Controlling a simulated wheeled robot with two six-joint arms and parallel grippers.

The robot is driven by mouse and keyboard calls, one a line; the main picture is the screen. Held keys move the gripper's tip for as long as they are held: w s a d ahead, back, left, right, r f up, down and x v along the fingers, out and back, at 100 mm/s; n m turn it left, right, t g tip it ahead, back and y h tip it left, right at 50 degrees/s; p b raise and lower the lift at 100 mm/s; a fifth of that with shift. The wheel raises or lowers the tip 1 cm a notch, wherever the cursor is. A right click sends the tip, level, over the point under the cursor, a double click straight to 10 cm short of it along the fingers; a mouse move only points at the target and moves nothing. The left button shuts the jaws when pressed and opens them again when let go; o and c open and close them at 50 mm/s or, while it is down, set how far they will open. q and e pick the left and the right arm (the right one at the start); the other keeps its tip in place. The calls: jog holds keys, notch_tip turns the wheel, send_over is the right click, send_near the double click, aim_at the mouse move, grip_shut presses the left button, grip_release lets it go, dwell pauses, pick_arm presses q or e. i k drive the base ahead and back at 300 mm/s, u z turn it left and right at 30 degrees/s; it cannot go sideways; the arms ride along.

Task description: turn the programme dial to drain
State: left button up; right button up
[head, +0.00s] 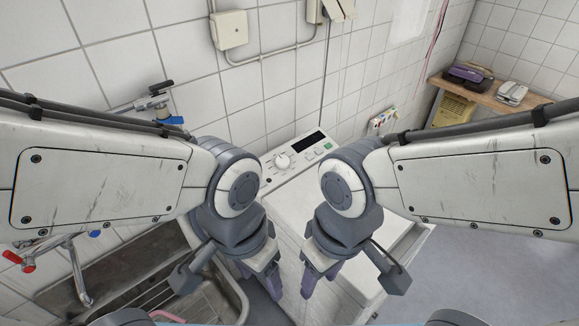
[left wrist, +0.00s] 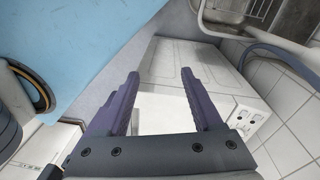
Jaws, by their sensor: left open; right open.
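The programme dial (head: 282,160) is a round white knob on the sloping control panel (head: 300,152) of a white washing machine (head: 290,205). The panel also has a dark display (head: 308,141) and a green button (head: 328,146). The dial's markings are too small to read. My left gripper (head: 262,283) is open and empty, low in front of the machine and apart from the dial. My left gripper's fingers (left wrist: 160,100) also show spread in the left wrist view. My right gripper (head: 320,278) is open and empty, to the right of the left one, also apart from the dial.
A metal sink (head: 200,300) with a red-handled tap (head: 22,262) stands at the left. A blue-handled valve (head: 170,119) is on the tiled wall. Grey floor (head: 480,270) is clear at the right.

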aim_at(282, 161)
jog(key=k, duration=0.5)
jog(key=z, duration=0.7)
jog(key=i, duration=0.8)
jog(key=u, duration=0.55)
